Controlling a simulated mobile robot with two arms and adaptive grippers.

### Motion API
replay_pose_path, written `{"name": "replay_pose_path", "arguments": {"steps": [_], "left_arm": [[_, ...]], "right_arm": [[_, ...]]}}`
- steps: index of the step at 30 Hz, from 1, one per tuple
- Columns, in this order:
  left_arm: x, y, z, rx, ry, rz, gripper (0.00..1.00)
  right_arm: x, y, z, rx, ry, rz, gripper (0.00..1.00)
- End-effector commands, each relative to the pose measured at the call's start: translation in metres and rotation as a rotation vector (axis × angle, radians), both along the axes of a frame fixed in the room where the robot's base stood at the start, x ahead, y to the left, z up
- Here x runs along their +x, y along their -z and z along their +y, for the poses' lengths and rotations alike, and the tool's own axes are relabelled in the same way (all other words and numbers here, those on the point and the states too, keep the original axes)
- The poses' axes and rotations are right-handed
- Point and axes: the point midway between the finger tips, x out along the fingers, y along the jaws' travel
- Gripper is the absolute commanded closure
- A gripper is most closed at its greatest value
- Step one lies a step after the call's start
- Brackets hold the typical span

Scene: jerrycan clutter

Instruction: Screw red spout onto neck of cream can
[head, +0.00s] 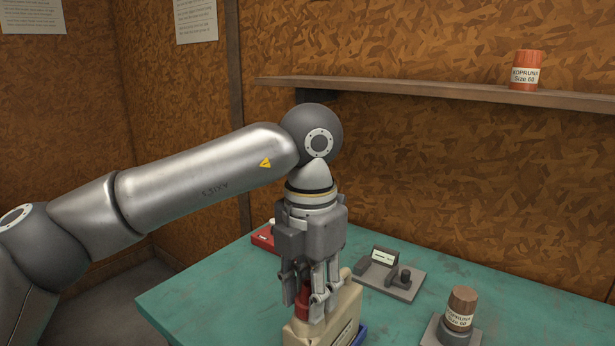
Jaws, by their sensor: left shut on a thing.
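The cream can (336,324) stands on the green table, and its lower part is cut off by the picture's bottom edge. My left gripper (316,302) points straight down over the top of the can. It is shut on the red spout (303,302), which shows between its fingers. The spout is at the can's top, where the neck would be. The fingers hide the neck, so I cannot tell whether the spout is seated or threaded. My right gripper is not in view.
A grey device with a small display (383,257) sits right of the gripper. A brown labelled cylinder (461,307) stands on a grey base at front right. A red object (263,238) lies behind the gripper. An orange labelled can (527,70) stands on the wall shelf (420,88).

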Motion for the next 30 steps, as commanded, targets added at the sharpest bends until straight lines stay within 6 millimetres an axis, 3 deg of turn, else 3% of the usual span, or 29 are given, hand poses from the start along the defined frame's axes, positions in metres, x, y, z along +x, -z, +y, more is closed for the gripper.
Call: {"name": "replay_pose_path", "arguments": {"steps": [18, 30], "left_arm": [[-0.0009, 0.0009, 0.0002, 0.001, 0.23, 0.001, 0.87], [-0.001, 0.0013, 0.0002, 0.001, 0.247, 0.001, 0.87]], "right_arm": [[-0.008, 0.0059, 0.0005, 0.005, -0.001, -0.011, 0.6], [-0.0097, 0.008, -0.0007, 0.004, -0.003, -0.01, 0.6]]}}
